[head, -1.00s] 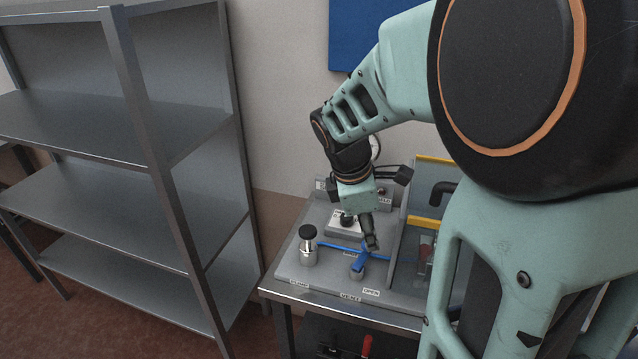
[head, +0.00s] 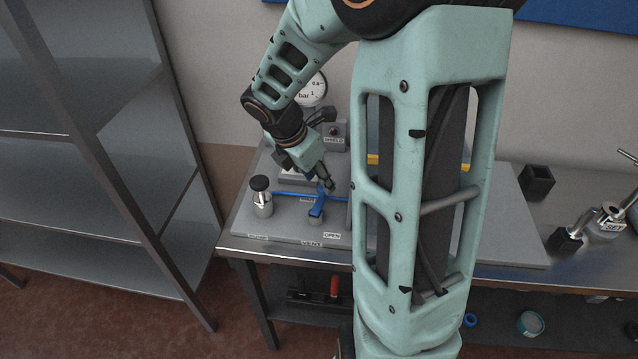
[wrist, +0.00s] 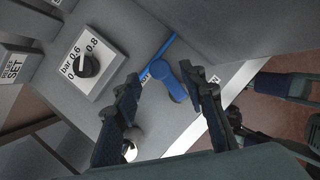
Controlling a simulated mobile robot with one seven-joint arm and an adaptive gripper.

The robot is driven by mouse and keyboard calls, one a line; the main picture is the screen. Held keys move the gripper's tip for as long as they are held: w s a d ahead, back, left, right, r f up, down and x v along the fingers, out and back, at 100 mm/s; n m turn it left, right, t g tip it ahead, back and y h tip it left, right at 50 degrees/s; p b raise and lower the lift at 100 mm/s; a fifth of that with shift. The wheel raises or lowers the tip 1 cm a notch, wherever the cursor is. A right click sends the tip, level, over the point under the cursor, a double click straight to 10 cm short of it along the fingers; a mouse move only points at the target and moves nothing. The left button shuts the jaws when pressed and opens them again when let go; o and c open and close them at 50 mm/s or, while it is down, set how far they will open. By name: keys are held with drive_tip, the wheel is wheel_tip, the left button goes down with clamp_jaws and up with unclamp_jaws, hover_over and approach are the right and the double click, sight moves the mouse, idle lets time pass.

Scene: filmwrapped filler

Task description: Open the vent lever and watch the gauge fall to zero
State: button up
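The blue vent lever (head: 317,206) sits on the grey panel, with a VENT label in front of it and an OPEN label to its front right. In the wrist view the lever (wrist: 168,76) shows just beyond my gripper (wrist: 165,95), between the lines of the two fingers. The fingers are apart and nothing is held. In the head view my gripper (head: 327,184) is right by the lever; whether it touches cannot be told. The round white gauge (head: 312,92) stands behind, partly hidden by my arm, and its needle cannot be read.
A black-topped silver fitting (head: 261,197) stands left of the lever. A black knob (wrist: 86,65) with a bar scale is nearby in the wrist view. A metal shelf (head: 95,150) stands left. A black open box (head: 537,182) is on the bench at right.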

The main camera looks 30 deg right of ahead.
sight(320, 199)
drive_tip(key=shift+x, duration=1.5)
drive_tip(key=shift+c, duration=0.2)
clamp_jaws()
